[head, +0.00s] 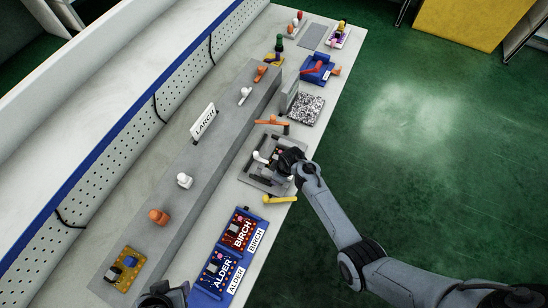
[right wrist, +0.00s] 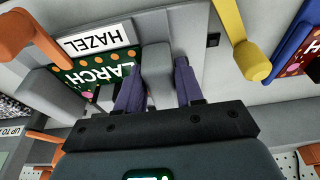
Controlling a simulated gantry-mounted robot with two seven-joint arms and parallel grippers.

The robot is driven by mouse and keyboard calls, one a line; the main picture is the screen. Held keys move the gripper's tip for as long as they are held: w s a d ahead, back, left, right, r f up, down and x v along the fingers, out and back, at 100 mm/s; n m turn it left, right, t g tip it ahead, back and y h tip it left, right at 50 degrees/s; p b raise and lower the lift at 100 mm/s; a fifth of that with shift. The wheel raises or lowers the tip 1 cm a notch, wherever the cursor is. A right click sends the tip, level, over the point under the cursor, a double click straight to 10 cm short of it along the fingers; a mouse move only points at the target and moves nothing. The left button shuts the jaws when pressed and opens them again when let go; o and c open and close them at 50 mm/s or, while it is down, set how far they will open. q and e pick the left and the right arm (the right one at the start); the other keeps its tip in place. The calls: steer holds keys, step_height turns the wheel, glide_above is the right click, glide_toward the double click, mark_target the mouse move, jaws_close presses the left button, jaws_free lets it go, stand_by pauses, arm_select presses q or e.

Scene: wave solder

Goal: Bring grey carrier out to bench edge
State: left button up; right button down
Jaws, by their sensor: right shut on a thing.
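The grey carrier (head: 262,181) lies on the bench near its right edge in the head view. In the right wrist view it bears a green board marked LARCH (right wrist: 112,76) and a white label reading HAZEL (right wrist: 95,40). My right gripper (head: 290,165) is over the carrier's right side. In the right wrist view my right gripper (right wrist: 158,88) is shut on a grey block of the carrier, one finger on each side. My left gripper (head: 163,295) shows at the bottom edge of the head view, apart from the carrier; its fingers are unclear.
An orange lever (head: 271,122) lies just beyond the carrier and a yellow lever (head: 280,199) just nearer. Blue carriers with BIRCH (head: 240,231) and ALDER (head: 218,270) boards lie nearer. A white LARCH sign (head: 203,122) stands on the grey ledge. Green floor right of the bench is clear.

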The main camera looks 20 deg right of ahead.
steer(key=shift+s+d+p, duration=0.7)
steer(key=shift+s+p, duration=0.1)
